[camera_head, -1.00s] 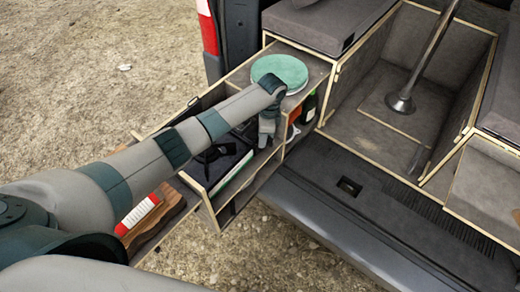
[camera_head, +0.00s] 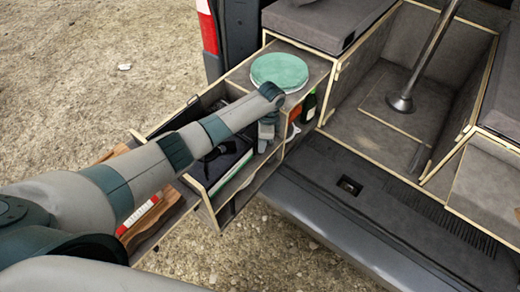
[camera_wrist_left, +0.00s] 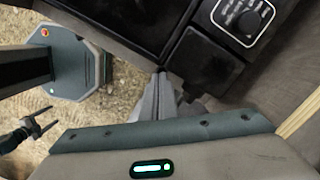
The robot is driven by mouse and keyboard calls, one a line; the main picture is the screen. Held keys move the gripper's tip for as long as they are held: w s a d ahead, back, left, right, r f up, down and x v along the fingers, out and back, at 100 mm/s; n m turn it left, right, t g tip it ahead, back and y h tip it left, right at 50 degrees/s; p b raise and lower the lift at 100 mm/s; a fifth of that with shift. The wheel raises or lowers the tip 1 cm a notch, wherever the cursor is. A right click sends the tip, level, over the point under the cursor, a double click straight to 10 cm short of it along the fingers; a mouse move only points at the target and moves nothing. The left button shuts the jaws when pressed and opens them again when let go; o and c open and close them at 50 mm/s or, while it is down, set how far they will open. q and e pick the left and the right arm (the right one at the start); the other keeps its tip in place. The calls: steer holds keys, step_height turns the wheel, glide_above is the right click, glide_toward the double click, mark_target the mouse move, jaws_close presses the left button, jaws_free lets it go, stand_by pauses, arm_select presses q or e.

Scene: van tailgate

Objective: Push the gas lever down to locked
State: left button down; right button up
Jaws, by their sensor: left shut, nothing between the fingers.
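My left gripper (camera_head: 266,146) is shut and empty, pointing down over the pulled-out drawer unit, just in front of the round green lid. In the left wrist view its closed grey fingertips (camera_wrist_left: 160,97) are beside the front edge of a black appliance with a control panel and round knob (camera_wrist_left: 250,20). I cannot make out the gas lever in either view; my arm and gripper cover part of the drawer. A dark forked shape at the left edge of the wrist view may be my right gripper (camera_wrist_left: 32,128); its state is unclear.
The green round lid (camera_head: 280,72) sits on the cabinet top. A dark green bottle (camera_head: 309,106) stands in the compartment beside the gripper. A black stove and wooden boards lie in the drawer (camera_head: 212,205). The van bumper (camera_head: 350,225) is at right; gravel is at left.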

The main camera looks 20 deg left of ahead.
arm_select(q)
steer(key=shift+w+d+r, duration=0.2)
steer(key=shift+d+r, duration=0.05)
steer(key=shift+d, duration=0.25)
steer(key=shift+w+d+r+p, duration=0.15)
steer(key=shift+w+d+p, duration=0.05)
steer(key=shift+d, duration=0.3)
steer(key=shift+w+d+r+p, duration=0.1)
steer(key=shift+w+d+p, duration=0.05)
steer(key=shift+d, duration=0.3)
step_height(320, 180, up, 17)
steer(key=d+b, duration=0.1)
steer(key=b, duration=0.2)
steer(key=shift+w+d+r+b, duration=0.2)
steer(key=shift+w+d+b, duration=0.05)
steer(key=shift+d+b, duration=0.1)
steer(key=shift+f, duration=0.1)
